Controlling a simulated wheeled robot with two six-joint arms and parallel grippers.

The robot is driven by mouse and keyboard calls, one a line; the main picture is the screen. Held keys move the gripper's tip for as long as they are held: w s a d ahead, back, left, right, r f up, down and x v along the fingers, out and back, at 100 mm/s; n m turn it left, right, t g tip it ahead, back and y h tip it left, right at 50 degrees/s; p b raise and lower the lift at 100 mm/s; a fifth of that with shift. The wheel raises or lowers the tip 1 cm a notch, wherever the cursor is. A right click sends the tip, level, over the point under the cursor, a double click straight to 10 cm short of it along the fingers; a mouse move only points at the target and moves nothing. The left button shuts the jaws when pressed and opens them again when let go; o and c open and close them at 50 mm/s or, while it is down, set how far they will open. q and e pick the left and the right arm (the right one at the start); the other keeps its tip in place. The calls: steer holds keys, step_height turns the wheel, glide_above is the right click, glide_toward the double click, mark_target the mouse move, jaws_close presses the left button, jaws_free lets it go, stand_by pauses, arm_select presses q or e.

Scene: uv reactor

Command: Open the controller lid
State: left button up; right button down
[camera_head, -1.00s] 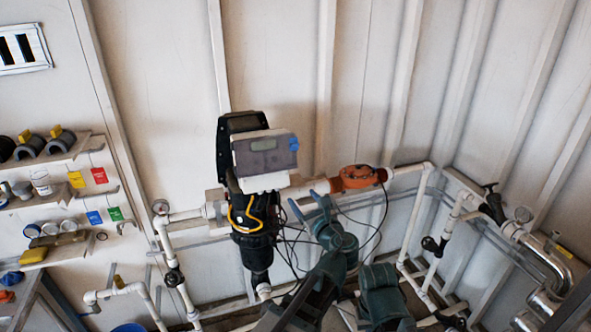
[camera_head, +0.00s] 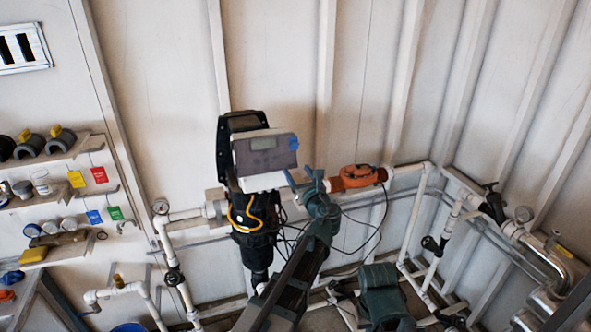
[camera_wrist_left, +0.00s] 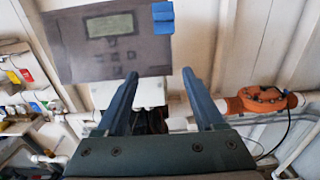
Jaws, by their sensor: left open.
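The controller (camera_head: 265,152) is a pale box with a grey front lid, which looks closed, and a small display. It is mounted high on the black filter assembly. A blue tab (camera_head: 293,144) sits at the lid's right edge. In the left wrist view the lid (camera_wrist_left: 108,45) fills the upper left, with the blue tab (camera_wrist_left: 163,17) at its upper right corner. My left gripper (camera_head: 302,180) is open and empty, just below and right of the controller. In the left wrist view its fingers (camera_wrist_left: 160,76) appear below the lid and tab.
An orange fitting (camera_head: 358,177) on the white pipe is just right of my left gripper. Black cables (camera_head: 290,238) hang below the controller. A yellow cable (camera_head: 241,213) loops on the filter. The wall above the controller is clear.

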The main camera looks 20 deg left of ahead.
arm_select(q)
steer(key=shift+x, duration=1.45)
jaws_close()
stand_by(0.4)
